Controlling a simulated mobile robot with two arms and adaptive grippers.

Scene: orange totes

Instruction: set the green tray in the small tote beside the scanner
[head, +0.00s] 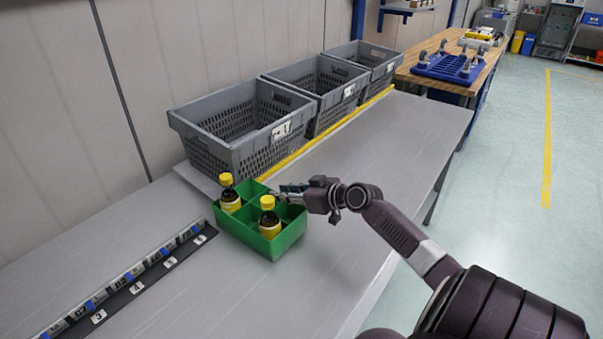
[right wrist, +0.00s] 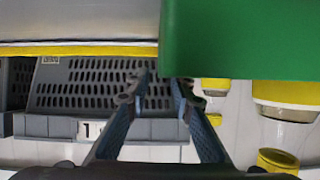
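The green tray (head: 282,241) stands on the grey bench in the head view, with two yellow-capped bottles (head: 229,194) (head: 269,218) upright in its compartments. My right gripper (head: 287,190) is at the tray's far right edge. In the right wrist view its fingers (right wrist: 160,92) are apart, with a green tray wall (right wrist: 240,40) close by the right finger and a gap beside the left finger. Grey totes (head: 240,150) (head: 330,115) (head: 385,72) stand in a row behind. No scanner can be made out. My left gripper is not in view.
A yellow strip (head: 325,135) runs along the front of the totes. A black numbered rail (head: 135,285) lies at the left of the bench. The bench (head: 400,140) is clear to the right of the totes. A wooden table with a blue rack (head: 447,68) stands beyond.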

